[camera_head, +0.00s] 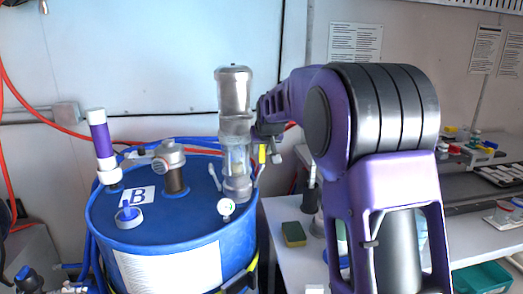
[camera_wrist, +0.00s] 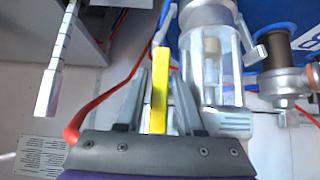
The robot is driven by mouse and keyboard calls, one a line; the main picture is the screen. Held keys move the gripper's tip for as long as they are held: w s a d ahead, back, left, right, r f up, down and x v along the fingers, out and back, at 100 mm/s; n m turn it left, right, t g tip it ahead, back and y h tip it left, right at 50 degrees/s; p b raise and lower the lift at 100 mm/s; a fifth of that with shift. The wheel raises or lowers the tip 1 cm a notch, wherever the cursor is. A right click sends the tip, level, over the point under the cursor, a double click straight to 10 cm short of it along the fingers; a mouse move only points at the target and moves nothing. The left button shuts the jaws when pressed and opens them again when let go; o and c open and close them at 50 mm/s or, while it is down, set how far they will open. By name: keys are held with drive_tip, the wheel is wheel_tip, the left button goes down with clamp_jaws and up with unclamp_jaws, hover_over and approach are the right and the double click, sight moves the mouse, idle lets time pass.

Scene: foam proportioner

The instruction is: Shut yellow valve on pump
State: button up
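The pump (camera_head: 235,135) is a grey metal cylinder with a clear section, upright on the blue drum. Its yellow valve handle (camera_head: 262,153) shows as a small strip at its right side. In the wrist view the yellow handle (camera_wrist: 159,85) is a long narrow bar beside the clear pump body (camera_wrist: 212,65). My gripper (camera_wrist: 160,75) has one finger on each side of the handle, with narrow gaps showing, so it looks open around it. In the head view my gripper (camera_head: 268,130) is close to the pump's right side, partly hidden by my arm.
The blue drum (camera_head: 170,240) also carries a purple-and-white tube (camera_head: 102,145), a brown-and-grey fitting (camera_head: 172,165), a blue cap (camera_head: 128,215) and a small gauge (camera_head: 226,207). Red hoses (camera_wrist: 105,95) run near my gripper.

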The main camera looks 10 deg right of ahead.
clamp_jaws()
idle(1.5)
